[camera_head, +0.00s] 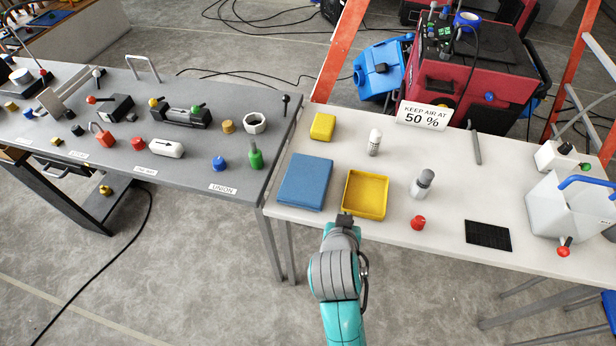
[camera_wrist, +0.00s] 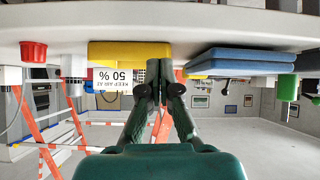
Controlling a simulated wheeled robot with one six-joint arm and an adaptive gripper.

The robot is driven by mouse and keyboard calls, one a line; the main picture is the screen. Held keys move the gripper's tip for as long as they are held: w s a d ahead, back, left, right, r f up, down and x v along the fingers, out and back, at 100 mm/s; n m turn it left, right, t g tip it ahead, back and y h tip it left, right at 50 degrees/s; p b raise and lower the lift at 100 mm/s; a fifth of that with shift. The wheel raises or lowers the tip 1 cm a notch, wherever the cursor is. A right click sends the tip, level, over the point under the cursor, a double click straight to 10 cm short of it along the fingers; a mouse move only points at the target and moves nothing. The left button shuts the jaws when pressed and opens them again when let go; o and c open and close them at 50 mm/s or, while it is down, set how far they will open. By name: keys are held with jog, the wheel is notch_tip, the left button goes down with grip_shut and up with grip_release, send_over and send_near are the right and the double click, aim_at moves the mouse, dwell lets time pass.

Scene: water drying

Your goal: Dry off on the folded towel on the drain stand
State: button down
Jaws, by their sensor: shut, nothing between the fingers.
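The folded blue towel (camera_head: 305,182) lies flat on the white table (camera_head: 395,150), left of a yellow tray (camera_head: 347,205). In the wrist view, which is upside down, the towel's stacked layers (camera_wrist: 240,61) show edge-on to the right of my gripper. My gripper (camera_head: 344,219) is at the table's front edge, just in front of the yellow tray; in the wrist view its fingertips (camera_wrist: 159,68) are together with nothing between them. It is apart from the towel. I cannot tell which object is the drain stand. No water can be made out on the gripper.
A yellow block (camera_head: 322,126), white bottle (camera_head: 374,142), grey-capped bottle (camera_head: 422,184), red knob (camera_head: 418,223) and black grid (camera_head: 488,236) stand around. A white tank (camera_head: 565,215) is at right. A grey table (camera_head: 110,165) with valves and fittings adjoins at left.

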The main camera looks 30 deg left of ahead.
jog(key=a+r+g, duration=0.1)
jog(key=a+r, duration=1)
jog(key=r, duration=0.1)
jog(key=shift+s+a+m, duration=0.3)
jog(key=shift+s+m, duration=0.1)
